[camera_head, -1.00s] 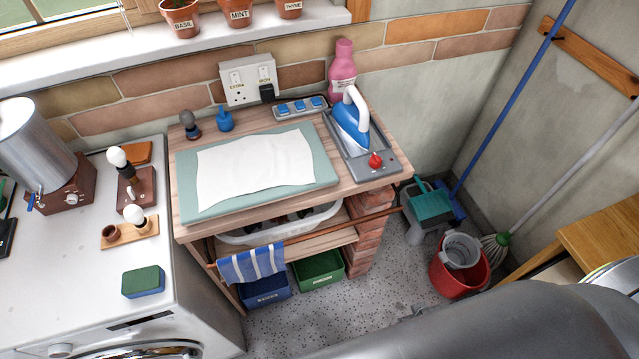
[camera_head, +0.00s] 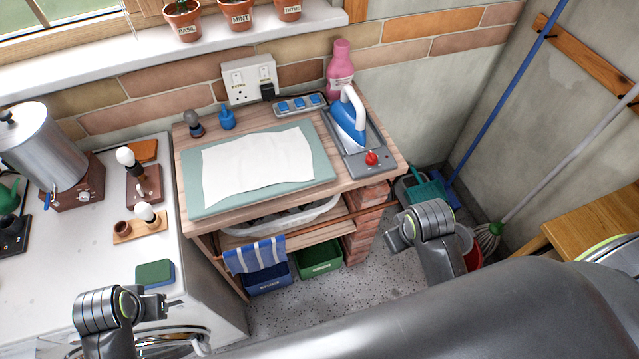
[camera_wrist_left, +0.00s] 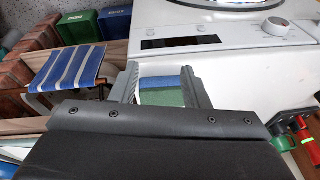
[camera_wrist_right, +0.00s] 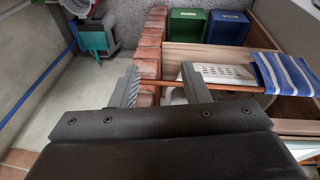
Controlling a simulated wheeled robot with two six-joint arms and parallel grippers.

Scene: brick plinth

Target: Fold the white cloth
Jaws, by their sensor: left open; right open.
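The white cloth (camera_head: 258,160) lies spread out and slightly wrinkled on a pale green pad (camera_head: 200,208) on the wooden bench top, in the head view. My left gripper (camera_head: 165,304) is open and low at the left, near the white machine's front, well away from the cloth. In the left wrist view its open fingers (camera_wrist_left: 158,80) frame a blue and green sponge (camera_wrist_left: 163,97) beyond them. My right gripper (camera_head: 394,236) is open and empty, to the right of and below the bench top. It also shows in the right wrist view (camera_wrist_right: 160,84). Neither gripper touches the cloth.
A blue iron (camera_head: 348,122) stands on a grey rest right of the pad. A copper rail (camera_head: 352,214) with a striped towel (camera_head: 255,254) runs along the front.

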